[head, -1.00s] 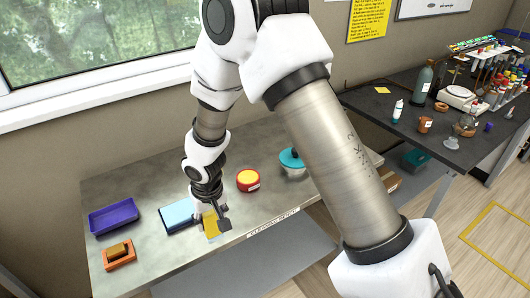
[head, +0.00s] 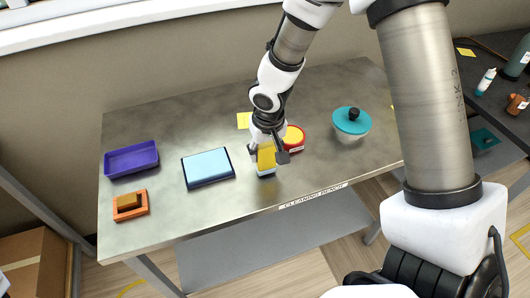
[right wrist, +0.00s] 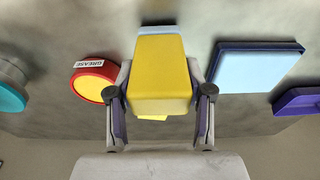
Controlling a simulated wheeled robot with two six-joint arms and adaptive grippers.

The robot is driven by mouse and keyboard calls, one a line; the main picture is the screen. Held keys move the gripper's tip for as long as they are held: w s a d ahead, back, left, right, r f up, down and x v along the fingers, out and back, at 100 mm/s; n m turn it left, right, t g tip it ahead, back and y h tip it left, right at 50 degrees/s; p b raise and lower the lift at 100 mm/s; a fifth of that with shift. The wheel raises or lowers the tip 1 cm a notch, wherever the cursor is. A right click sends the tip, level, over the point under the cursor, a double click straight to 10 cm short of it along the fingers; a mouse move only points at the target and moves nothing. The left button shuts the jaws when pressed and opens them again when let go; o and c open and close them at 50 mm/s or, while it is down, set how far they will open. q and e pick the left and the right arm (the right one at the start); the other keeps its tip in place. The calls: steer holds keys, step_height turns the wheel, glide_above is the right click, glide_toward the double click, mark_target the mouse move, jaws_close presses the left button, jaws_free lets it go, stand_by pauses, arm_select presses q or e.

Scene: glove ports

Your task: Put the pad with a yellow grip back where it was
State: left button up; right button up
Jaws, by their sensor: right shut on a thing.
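The pad with a yellow grip (head: 266,158) is held in my right gripper (head: 268,154), over the front middle of the bench. Its light blue underside shows below the grip. In the right wrist view the yellow grip (right wrist: 160,75) sits between the two fingers of my right gripper (right wrist: 160,100), with a pale blue edge beyond it. I cannot tell whether the pad touches the bench. A light blue mat in a dark tray (head: 208,168) lies to its left, and a red tin with a yellow top (head: 294,138) is close on its right. My left gripper is out of view.
A purple tray (head: 131,160) and an orange holder with a brown-yellow block (head: 143,211) stand at the bench's left. A teal-lidded bowl (head: 351,123) stands at right. A yellow square (head: 243,120) lies behind my gripper. The bench's back left (head: 170,115) is clear.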

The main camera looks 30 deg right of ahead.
steer(key=shift+w+d+f, duration=0.15)
steer(key=shift+w+f, duration=0.1)
steer(key=shift+f, duration=0.3)
steer(key=shift+r, duration=0.1)
steer(key=shift+c, duration=0.6)
steer(key=shift+r, duration=0.1)
steer(key=shift+s, duration=0.2)
steer(key=o, duration=1.1)
steer(key=shift+f, duration=0.2)
steer(key=shift+o, duration=1.3)
steer(key=shift+w, duration=0.15)
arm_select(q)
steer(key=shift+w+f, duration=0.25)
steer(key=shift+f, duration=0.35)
